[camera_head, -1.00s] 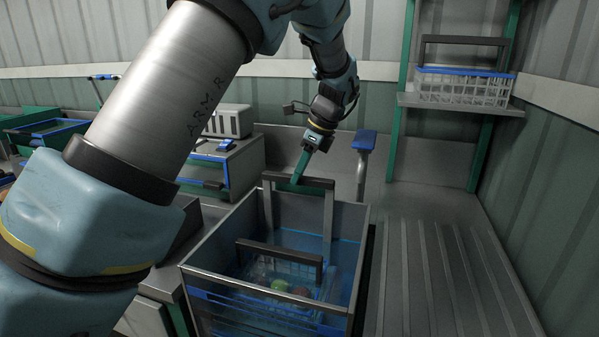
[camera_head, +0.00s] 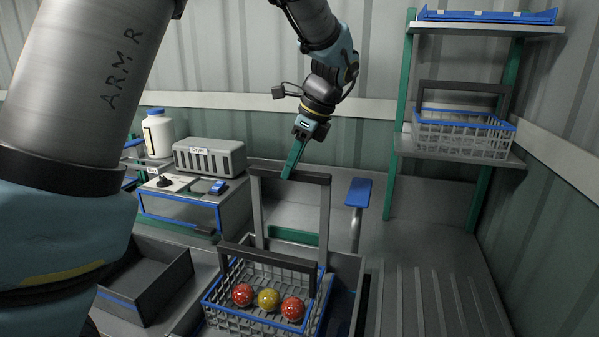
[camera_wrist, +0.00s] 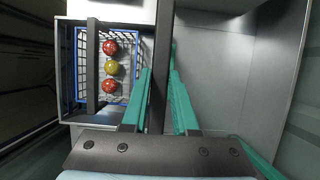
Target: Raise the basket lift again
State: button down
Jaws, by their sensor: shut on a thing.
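The basket lift is a grey upright frame with a dark top bar (camera_head: 312,178); the bar also crosses the wrist view (camera_wrist: 160,65). My gripper (camera_head: 290,172) has its green fingers shut on this bar, left of its middle. In the wrist view my fingers (camera_wrist: 160,100) stand on both sides of it. A wire basket (camera_head: 226,292) with a blue rim and dark handle sits on the lift at about the tank's top. It holds a red tomato (camera_head: 243,295), a yellow tomato (camera_head: 268,299) and another red tomato (camera_head: 293,309). The tank's lower part is out of view.
A shelf (camera_head: 461,157) at the right holds another wire basket (camera_head: 462,140) with a dark handle. A blue-topped post (camera_head: 358,192) stands right of the lift. A dark open bin (camera_head: 150,288) is at the left, with a grey box (camera_head: 210,158) on a bench behind. A ribbed surface (camera_head: 430,305) lies clear at right.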

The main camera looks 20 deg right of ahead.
jog(key=shift+w+r+p, duration=0.1)
jog(key=shift+r+p, duration=0.8)
jog(key=shift+r, duration=1.1)
jog(key=shift+d, duration=0.1)
jog(key=c, duration=1)
grip_release()
jog(key=o, duration=0.3)
jog(key=shift+f, duration=0.1)
jog(key=b+v, duration=0.2)
jog(key=v, duration=0.9)
jog(key=shift+b, duration=0.3)
